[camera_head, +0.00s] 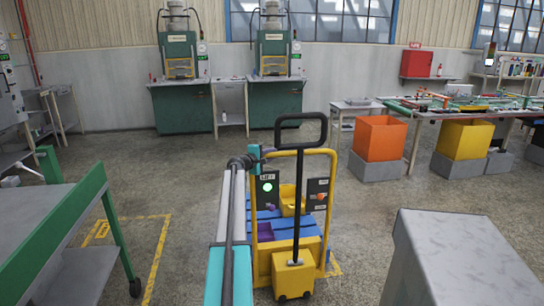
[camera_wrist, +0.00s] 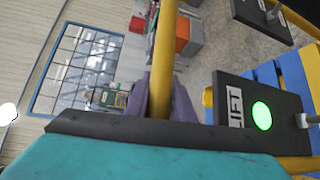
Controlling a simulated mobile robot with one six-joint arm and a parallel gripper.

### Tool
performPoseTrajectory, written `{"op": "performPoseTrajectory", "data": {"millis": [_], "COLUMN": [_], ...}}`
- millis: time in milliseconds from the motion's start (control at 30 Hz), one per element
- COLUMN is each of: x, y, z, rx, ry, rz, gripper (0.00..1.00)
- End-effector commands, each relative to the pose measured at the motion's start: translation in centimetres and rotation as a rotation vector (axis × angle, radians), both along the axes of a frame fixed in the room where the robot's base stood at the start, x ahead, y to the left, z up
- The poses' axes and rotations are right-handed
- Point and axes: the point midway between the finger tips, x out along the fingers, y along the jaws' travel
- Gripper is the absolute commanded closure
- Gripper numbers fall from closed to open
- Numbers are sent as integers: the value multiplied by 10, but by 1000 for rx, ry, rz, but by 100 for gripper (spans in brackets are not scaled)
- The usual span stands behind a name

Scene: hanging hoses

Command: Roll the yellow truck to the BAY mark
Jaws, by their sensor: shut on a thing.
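The yellow truck (camera_head: 295,265) stands upright on the floor just ahead of me, with a yellow tube frame and a tall black handle. Blue boxes or a pallet and a small yellow bin sit beyond its frame. My gripper (camera_head: 256,160) is at the upper left of the frame. In the wrist view my gripper's fingers (camera_wrist: 160,98) are closed around the yellow upright tube (camera_wrist: 164,60). A yellow floor outline (camera_head: 159,258) with a small lettered plate (camera_head: 102,230), too small to read surely, lies to the left of the truck.
A dark panel with a lit green button (camera_head: 267,187) is on the frame, close to my gripper. A green-framed cart (camera_head: 108,215) stands at left, partly over the outline. A grey block (camera_head: 460,255) is at right. Open floor lies between the truck and the green machines (camera_head: 180,108).

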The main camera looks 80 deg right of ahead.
Motion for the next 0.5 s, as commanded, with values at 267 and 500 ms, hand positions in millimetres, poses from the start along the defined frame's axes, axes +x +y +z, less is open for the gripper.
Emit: {"op": "performPoseTrajectory", "data": {"millis": [267, 500], "x": [1, 0], "y": [0, 0], "z": [0, 0], "rx": [0, -1], "ry": [-1, -2], "rz": [1, 0], "gripper": [60, 60]}}
